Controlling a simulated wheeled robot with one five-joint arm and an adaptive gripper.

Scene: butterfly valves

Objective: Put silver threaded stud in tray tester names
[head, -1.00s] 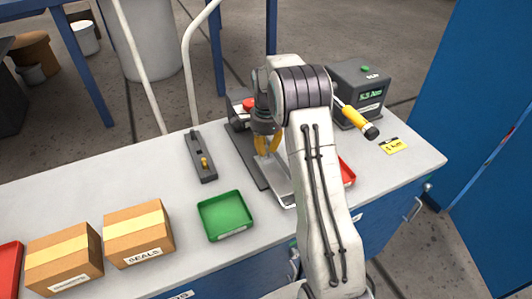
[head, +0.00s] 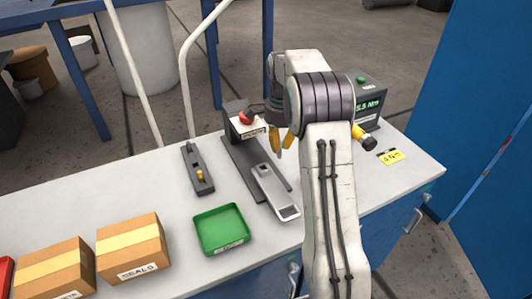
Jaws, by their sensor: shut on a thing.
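My gripper (head: 282,146), with yellow fingers, hangs above the right side of the dark fixture base, shut on a small grey piece that I take to be the silver threaded stud; only a sliver shows between the fingertips. The tester (head: 371,102) is a dark box with a green button and a lit green display at the back right, partly behind my arm; its reading is too small to be sure of. The green tray (head: 222,230) stands empty at the front middle of the bench.
A silver channel plate (head: 274,190) lies on the dark base, near a block with a red knob (head: 246,117). A dark fixture with a yellow pin (head: 198,170) stands left. Cardboard boxes (head: 132,246) stand front left.

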